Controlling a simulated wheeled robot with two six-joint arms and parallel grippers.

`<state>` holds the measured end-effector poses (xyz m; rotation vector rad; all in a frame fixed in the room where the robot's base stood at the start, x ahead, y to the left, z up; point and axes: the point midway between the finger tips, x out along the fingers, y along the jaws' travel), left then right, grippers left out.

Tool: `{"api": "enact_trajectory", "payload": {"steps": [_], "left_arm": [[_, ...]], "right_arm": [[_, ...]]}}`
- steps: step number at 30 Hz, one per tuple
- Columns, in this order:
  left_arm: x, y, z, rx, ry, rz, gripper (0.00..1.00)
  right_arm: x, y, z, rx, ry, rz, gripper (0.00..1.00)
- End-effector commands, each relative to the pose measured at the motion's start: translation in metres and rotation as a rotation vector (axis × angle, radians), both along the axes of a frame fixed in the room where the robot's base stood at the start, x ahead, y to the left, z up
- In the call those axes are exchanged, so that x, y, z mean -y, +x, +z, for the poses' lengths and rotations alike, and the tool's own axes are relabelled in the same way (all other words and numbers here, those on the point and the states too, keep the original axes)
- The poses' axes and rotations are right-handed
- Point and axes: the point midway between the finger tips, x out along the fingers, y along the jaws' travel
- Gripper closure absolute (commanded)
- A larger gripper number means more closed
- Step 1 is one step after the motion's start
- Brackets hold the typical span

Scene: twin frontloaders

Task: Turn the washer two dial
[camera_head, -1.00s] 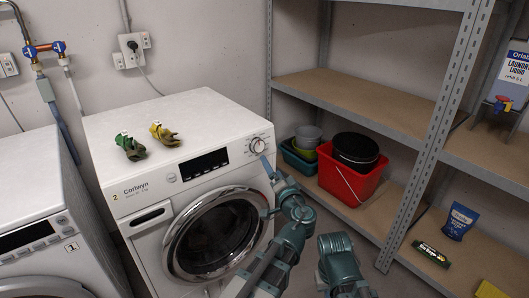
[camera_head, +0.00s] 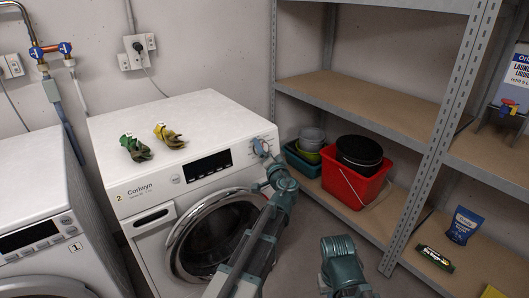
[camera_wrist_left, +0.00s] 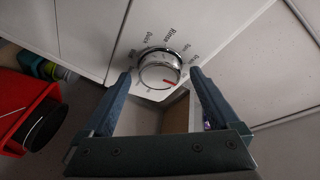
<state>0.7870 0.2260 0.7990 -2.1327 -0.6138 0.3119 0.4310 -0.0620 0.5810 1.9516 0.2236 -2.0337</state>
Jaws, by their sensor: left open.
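Washer two (camera_head: 160,204) is the white front loader marked "2 Corlwyn". My left gripper (camera_wrist_left: 160,76) is open, with one finger on each side of the dial. Small gaps seem to show; contact is unclear. My right gripper is not visible; only part of that arm shows at the bottom.
Washer one (camera_head: 35,190) stands at the left. A red bucket (camera_head: 350,188) and tubs stand on the lower shelf of the metal rack (camera_head: 440,150) at right.

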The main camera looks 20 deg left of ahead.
Motion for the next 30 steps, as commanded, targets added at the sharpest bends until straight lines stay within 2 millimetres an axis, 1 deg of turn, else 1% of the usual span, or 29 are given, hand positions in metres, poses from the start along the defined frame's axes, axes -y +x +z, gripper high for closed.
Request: {"api": "enact_trajectory", "payload": {"steps": [4,8,9,11,12,14,15,17,18,25,30], "left_arm": [[0.0,0.0,0.0,0.0,0.0,0.0,0.05],[0.0,0.0,0.0,0.0,0.0,0.0,0.28],[0.0,0.0,0.0,0.0,0.0,0.0,0.36],[0.0,0.0,0.0,0.0,0.0,0.0,0.46],[0.0,0.0,0.0,0.0,0.0,0.0,0.54],[0.0,0.0,0.0,0.0,0.0,0.0,0.64],[0.0,0.0,0.0,0.0,0.0,0.0,0.72],[0.0,0.0,0.0,0.0,0.0,0.0,0.82],[0.0,0.0,0.0,0.0,0.0,0.0,0.9],[0.0,-0.001,0.001,-0.02,0.014,-0.004,0.91],[0.0,-0.001,0.004,-0.084,0.064,-0.02,0.91]], "right_arm": [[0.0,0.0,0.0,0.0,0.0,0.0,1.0],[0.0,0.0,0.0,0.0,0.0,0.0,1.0],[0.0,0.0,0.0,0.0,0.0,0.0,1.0],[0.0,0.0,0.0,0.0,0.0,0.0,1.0],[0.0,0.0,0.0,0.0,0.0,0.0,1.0],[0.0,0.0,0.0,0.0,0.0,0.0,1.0],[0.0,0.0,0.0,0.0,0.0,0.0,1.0],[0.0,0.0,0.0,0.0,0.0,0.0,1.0],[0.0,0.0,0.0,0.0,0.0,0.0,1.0],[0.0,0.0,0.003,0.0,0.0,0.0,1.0],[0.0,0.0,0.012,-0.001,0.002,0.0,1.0]]}}
